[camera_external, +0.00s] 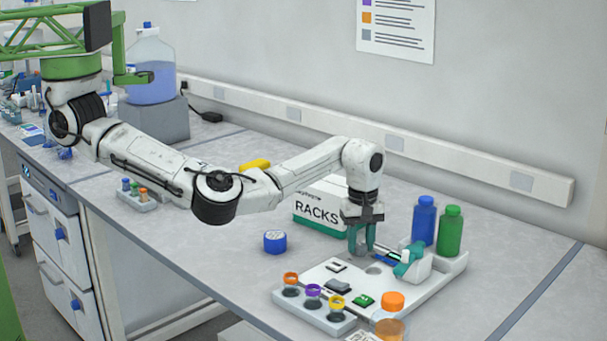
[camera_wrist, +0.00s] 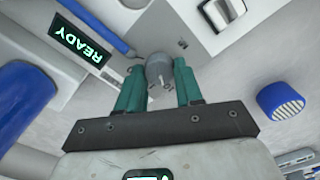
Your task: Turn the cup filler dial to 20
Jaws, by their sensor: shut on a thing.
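The dial (camera_wrist: 160,72) is a small grey round knob with a light mark on its face. In the wrist view it sits between the teal fingers of my gripper (camera_external: 361,250), which points down and is shut on it. The dial belongs to the white cup filler station (camera_external: 313,275). A dark READY display (camera_wrist: 80,42) with green letters is beside the dial in the wrist view. The station's teal and white spout part (camera_external: 412,262) stands just right of my gripper in the external view.
Blue (camera_external: 424,220) and green (camera_external: 450,231) bottles stand at the station's back right. A RACKS box (camera_external: 318,210) is behind my gripper. A blue cap (camera_external: 275,242) lies left of the station.

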